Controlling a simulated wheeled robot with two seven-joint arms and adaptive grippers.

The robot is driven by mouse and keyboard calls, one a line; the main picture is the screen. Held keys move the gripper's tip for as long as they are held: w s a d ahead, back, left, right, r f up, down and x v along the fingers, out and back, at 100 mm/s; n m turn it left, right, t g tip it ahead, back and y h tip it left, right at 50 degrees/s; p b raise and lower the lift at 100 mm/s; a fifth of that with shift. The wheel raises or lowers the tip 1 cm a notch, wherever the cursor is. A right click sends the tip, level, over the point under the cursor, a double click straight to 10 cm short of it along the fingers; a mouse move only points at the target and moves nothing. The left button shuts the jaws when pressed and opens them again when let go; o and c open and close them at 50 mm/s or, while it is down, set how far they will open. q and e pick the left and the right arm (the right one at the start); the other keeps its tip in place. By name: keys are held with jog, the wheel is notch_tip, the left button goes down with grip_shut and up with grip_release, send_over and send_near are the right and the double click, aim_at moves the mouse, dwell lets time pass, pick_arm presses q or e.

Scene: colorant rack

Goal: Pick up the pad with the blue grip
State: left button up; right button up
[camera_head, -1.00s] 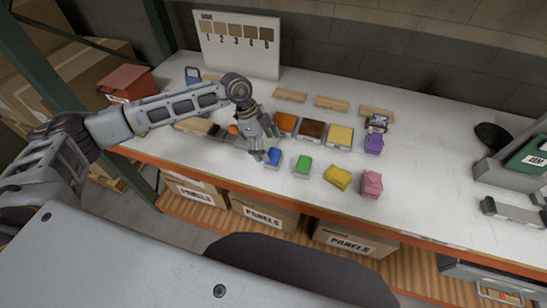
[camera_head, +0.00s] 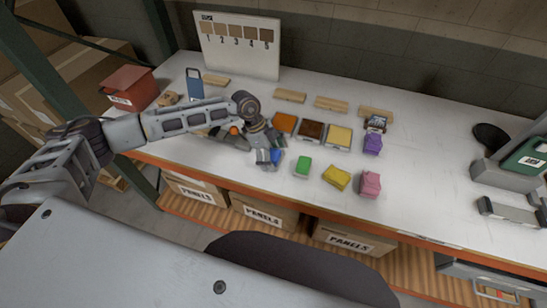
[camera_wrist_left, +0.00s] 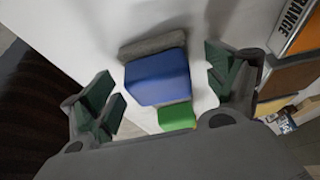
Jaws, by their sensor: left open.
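The pad with the blue grip (camera_head: 276,157) lies on the white table near its front edge, at the left end of the row of coloured pads. My left gripper (camera_head: 270,152) is over it and partly covers it in the head view. In the left wrist view the blue grip (camera_wrist_left: 158,77) with its grey pad (camera_wrist_left: 152,44) lies between the spread fingers of my open left gripper (camera_wrist_left: 165,85). A gap shows on both sides, so neither finger appears to touch it. My right gripper is not in view.
A green pad (camera_head: 303,166) sits close to the right of the blue one. Yellow (camera_head: 337,177), pink (camera_head: 370,184) and purple (camera_head: 373,143) pads are further right. Orange (camera_head: 285,123), brown (camera_head: 311,131) and tan (camera_head: 339,137) trays lie behind. The table's right-centre is clear.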

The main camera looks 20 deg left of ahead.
aim_at(274, 154)
pick_arm(q)
jog(key=shift+d+f, duration=0.1)
jog(key=shift+f, duration=0.1)
dwell(0.3)
jog(key=c, duration=1.1)
jog(key=shift+r, duration=0.15)
notch_tip(274, 154, up, 18)
jog(key=b, duration=0.3)
